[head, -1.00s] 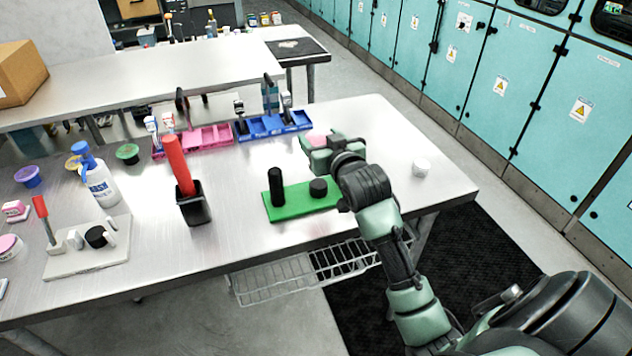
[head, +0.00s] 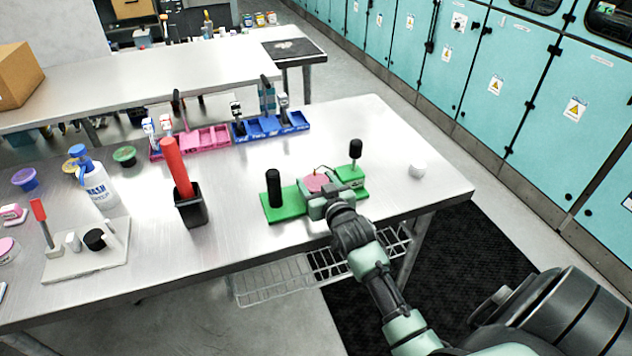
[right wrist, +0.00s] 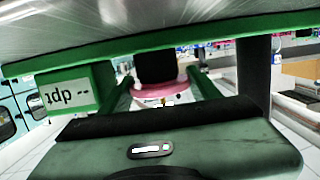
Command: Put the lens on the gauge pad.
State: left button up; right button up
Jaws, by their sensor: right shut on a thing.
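The lens, a pink disc (head: 317,181), is between the fingers of my right gripper (head: 324,190) over the middle of the green base (head: 284,214). In the right wrist view, which is upside down, the lens (right wrist: 165,92) sits between the green fingers, right against the black gauge pad (right wrist: 154,66). I cannot tell whether it rests on the pad or is just above it. The right gripper is shut on the lens. The pad is hidden in the head view. My left gripper is not in view.
The base carries a tall black post (head: 273,188) at left and a labelled green block (head: 350,174) with a black knob (head: 355,148) at right. A white round piece (head: 417,169) stands further right. A black holder (head: 191,207) with a red-handled tool stands left. Pink and blue trays (head: 270,127) lie behind.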

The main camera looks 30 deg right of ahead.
jog(key=shift+f, duration=0.1)
jog(key=o, duration=1)
jog(key=shift+o, duration=0.2)
jog(key=shift+s, duration=0.2)
jog(key=v, duration=0.4)
jog(key=b+v, duration=0.1)
jog(key=v, duration=0.6)
jog(key=shift+s+r, duration=0.3)
jog(key=shift+r, duration=0.05)
